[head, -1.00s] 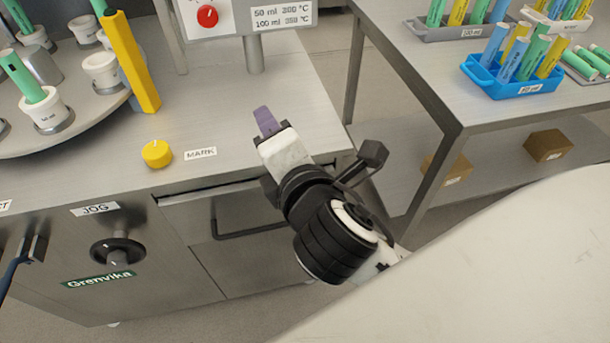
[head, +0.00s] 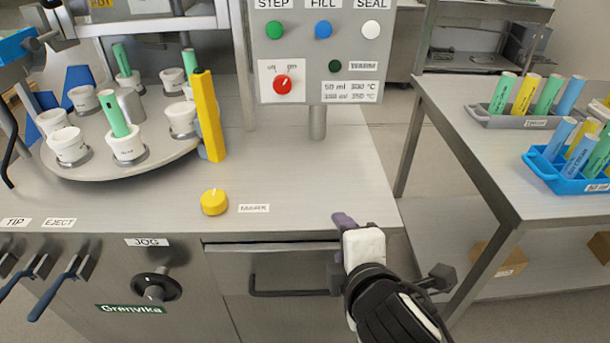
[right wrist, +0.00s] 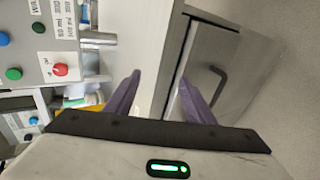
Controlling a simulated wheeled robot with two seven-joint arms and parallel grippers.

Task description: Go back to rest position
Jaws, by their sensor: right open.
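My right gripper (head: 345,222) is at the front edge of the machine's steel worktop (head: 330,180), just right of the MARK label. In the right wrist view its two purple fingers (right wrist: 160,98) are spread apart with nothing between them. My left gripper does not show in the head view.
A round turntable (head: 110,165) with white cups and green tubes stands at left, beside a yellow post (head: 208,115). A yellow knob (head: 214,202) sits near the front edge. A button panel (head: 322,50) stands behind. A side table (head: 480,150) at right holds tube racks, including a blue rack (head: 565,175).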

